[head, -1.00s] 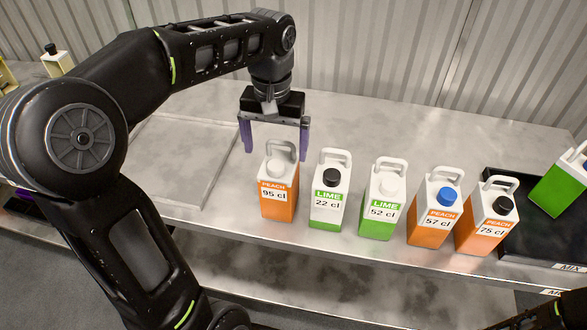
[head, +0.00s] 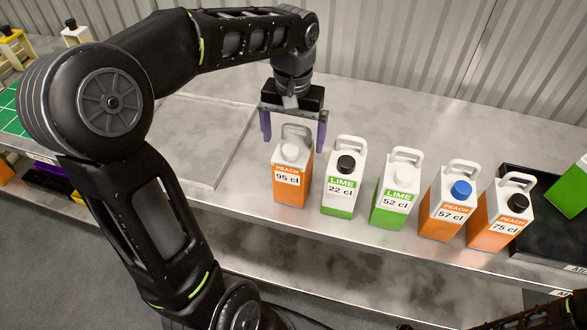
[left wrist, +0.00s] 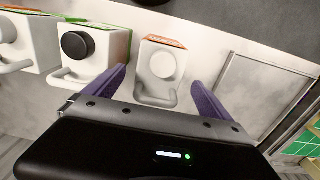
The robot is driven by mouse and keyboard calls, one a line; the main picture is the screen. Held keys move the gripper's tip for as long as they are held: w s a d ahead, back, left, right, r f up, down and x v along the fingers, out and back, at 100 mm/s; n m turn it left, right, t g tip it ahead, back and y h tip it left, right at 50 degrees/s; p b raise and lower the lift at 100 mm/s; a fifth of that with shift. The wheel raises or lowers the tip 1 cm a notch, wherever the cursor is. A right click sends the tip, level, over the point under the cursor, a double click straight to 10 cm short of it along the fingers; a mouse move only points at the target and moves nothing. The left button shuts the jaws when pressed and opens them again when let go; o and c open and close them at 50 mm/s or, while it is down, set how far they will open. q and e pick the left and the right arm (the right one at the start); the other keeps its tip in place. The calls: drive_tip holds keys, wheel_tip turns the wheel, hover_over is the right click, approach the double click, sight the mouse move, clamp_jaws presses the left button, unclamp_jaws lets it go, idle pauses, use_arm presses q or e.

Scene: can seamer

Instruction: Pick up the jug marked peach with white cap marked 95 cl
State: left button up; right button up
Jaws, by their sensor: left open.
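The jug marked peach, 95 cl (head: 292,182), is orange and white with a white cap and a handle on top. It stands upright at the left end of a row of jugs on the metal table. My left gripper (head: 293,135) is open above and behind it, its purple fingers either side of the jug's handle end. In the left wrist view the jug's white top and cap (left wrist: 162,66) lie just beyond and between the open fingertips (left wrist: 160,80). No contact is visible. My right gripper does not show clearly; only a dark part of that arm is at the bottom right.
To the right stand a lime 22 cl jug (head: 343,185) with black cap, a lime 52 cl jug (head: 397,192), a peach 57 cl jug (head: 447,205) and a peach 75 cl jug (head: 497,220). A black tray (head: 540,238) is at the right. A shallow tray (head: 195,170) lies left.

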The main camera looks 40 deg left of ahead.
use_arm(q)
drive_tip(key=shift+f+p, duration=0.7)
drive_tip(key=shift+f, duration=1.9)
clamp_jaws()
drive_tip(key=shift+r, duration=0.1)
